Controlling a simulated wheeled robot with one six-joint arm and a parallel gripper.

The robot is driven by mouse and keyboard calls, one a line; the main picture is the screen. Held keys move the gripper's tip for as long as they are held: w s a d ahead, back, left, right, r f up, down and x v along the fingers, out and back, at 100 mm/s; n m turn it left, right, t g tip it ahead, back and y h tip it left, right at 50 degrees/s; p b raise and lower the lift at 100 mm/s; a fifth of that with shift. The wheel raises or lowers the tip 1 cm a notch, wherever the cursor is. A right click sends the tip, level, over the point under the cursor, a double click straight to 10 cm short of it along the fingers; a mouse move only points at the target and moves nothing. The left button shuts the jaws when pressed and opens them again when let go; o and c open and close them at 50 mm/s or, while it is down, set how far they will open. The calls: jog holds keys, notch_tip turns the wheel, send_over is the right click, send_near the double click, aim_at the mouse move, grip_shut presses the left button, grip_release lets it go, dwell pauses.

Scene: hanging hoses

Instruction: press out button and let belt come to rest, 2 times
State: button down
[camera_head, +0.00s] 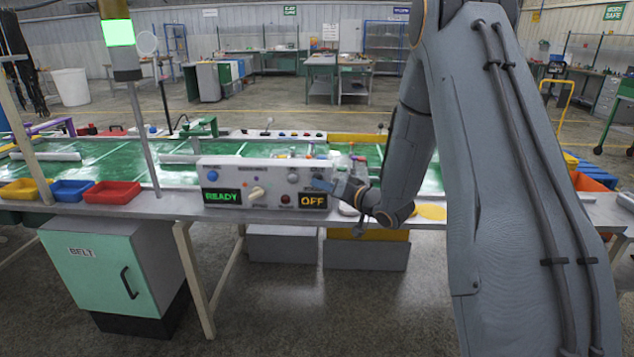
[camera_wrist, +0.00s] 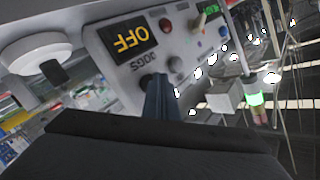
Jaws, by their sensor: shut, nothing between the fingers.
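The control box (camera_head: 240,174) stands at the front edge of the belt table, with a green READY display (camera_head: 222,197) and an amber OFF display (camera_head: 313,201). Its labels are too small to tell which button is "out". My gripper (camera_head: 321,183) is at the right end of its face, shut and empty. The green belt (camera_head: 100,172) extends behind the box.
Yellow, blue and red bins (camera_head: 112,192) sit left of the box. A post with a lit green lamp (camera_head: 118,33) stands left. A cabinet marked BELT (camera_head: 108,268) is under the table. A white round part (camera_wrist: 38,50) is close in the wrist view.

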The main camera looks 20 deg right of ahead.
jog(key=shift+s+a+p, duration=0.3)
jog(key=shift+s+p, duration=0.1)
jog(key=shift+s, duration=0.55)
jog(key=shift+s+a+p, duration=0.25)
jog(key=shift+s+p, duration=0.05)
jog(key=shift+s, duration=0.45)
jog(key=shift+s+a+p, duration=0.25)
jog(key=shift+s+p, duration=0.1)
jog(key=shift+s, duration=0.4)
jog(key=shift+s+a+p, duration=0.25)
jog(key=shift+s+p, duration=0.05)
jog(key=shift+s, duration=0.45)
dwell(2.2)
jog(key=s+p, duration=0.2)
jog(key=s+a+p, duration=0.1)
jog(key=p, duration=0.2)
jog(key=shift+s+a, duration=0.1)
jog(key=shift+s, duration=0.25)
